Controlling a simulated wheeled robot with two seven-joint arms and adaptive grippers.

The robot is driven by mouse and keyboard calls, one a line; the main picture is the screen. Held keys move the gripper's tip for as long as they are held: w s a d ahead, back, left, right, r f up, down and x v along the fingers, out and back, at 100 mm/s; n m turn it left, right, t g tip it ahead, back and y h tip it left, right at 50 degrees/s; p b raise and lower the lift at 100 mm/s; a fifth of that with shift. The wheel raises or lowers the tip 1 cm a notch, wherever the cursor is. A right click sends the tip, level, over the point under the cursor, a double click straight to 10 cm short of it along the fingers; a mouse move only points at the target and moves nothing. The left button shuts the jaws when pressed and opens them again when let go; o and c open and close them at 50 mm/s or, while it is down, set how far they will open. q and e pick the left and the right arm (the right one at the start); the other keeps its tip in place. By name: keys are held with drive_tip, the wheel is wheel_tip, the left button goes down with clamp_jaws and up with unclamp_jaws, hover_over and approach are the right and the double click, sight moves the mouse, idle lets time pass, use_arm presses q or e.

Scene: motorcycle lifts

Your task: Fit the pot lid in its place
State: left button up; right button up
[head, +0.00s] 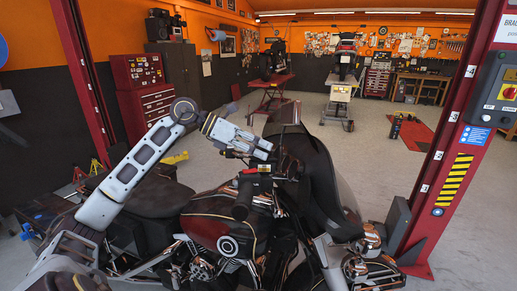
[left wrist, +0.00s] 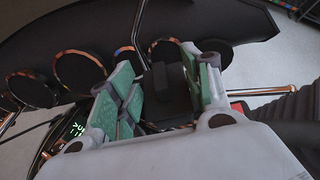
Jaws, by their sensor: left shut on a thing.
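My left gripper (head: 266,152) reaches in from the left above the motorcycle's handlebar area. In the left wrist view its green-padded fingers (left wrist: 165,88) are shut on a small black block with a raised grip, which I take to be the pot lid (left wrist: 168,97). In the head view the lid is hidden or too small to tell apart. A dark box-shaped part with an orange-red mark, perhaps the pot (head: 248,174), sits on the handlebar just below my gripper. I cannot tell whether the lid touches it. My right gripper is not in view.
The motorcycle's dark windshield (head: 322,178) rises close to the right of my gripper. Round gauges (left wrist: 82,66) and a chrome rod (left wrist: 262,91) lie near the fingers. A red lift post (head: 455,150) stands at the right. The floor beyond the motorcycle has free room.

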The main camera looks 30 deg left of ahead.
use_arm(q)
drive_tip(key=shift+f, duration=0.1)
idle(0.3)
drive_tip(key=o, duration=1.1)
drive_tip(key=shift+s+a, duration=0.15)
drive_tip(key=shift+v, duration=5.8)
